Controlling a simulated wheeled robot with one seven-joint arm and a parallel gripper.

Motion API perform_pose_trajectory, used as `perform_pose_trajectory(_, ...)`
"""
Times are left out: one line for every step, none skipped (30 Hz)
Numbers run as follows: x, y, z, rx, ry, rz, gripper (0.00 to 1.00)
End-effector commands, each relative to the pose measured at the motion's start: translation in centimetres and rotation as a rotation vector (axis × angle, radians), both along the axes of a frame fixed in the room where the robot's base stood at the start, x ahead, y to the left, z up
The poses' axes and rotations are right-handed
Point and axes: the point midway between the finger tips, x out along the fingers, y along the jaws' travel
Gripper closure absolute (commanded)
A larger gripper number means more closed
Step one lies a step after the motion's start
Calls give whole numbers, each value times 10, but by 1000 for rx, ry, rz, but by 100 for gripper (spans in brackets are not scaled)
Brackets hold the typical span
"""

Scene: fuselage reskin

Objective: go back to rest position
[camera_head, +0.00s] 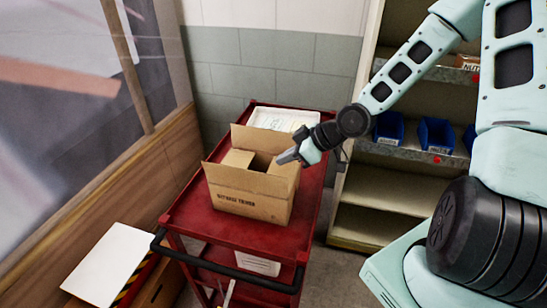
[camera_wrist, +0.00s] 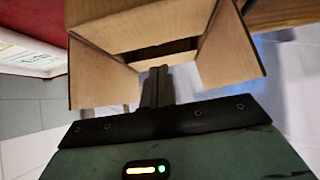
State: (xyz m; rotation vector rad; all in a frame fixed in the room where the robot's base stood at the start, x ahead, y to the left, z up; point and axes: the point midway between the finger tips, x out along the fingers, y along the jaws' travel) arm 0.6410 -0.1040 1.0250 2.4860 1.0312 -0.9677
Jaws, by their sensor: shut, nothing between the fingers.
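My gripper (camera_head: 287,156) is at the right side of an open cardboard box (camera_head: 249,206), close to its upper rim. In the wrist view my gripper (camera_wrist: 158,72) points at the box opening, with its fingers together and nothing between them. The box also fills the top of the wrist view (camera_wrist: 95,20), with its flaps spread. In the head view my arm reaches in from the upper right. I cannot tell whether the fingers touch a flap.
The box stands on a red cart (camera_head: 187,213) with a black handle. A white tray (camera_head: 283,119) lies behind the box. A shelf (camera_head: 385,205) with blue bins (camera_head: 437,136) stands at the right. A white panel (camera_head: 108,264) is at the lower left, near a wooden wall.

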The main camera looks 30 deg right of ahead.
Motion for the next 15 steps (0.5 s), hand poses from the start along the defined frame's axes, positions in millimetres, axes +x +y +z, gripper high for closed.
perform_pose_trajectory(-2,-2,1,0,0,-1,100)
perform_pose_trajectory(-3,-3,1,0,0,-1,100)
perform_pose_trajectory(-4,-4,1,0,-2,0,100)
perform_pose_trajectory(-4,-4,1,0,-2,0,100)
perform_pose_trajectory(-4,-4,2,-1,-2,1,100)
perform_pose_trajectory(-4,-4,2,-1,-2,1,100)
perform_pose_trajectory(-4,-4,2,0,-2,1,100)
perform_pose_trajectory(-5,-4,2,-1,-1,1,100)
perform_pose_trajectory(-5,-4,1,-5,4,1,100)
perform_pose_trajectory(-6,-4,0,-11,11,0,100)
perform_pose_trajectory(-8,-4,-1,-20,25,-2,100)
perform_pose_trajectory(-11,-4,-4,-39,53,-6,100)
perform_pose_trajectory(-15,-4,-7,-58,78,-12,100)
perform_pose_trajectory(-19,-5,-9,-81,110,-21,100)
perform_pose_trajectory(-25,-7,-12,-117,156,-38,100)
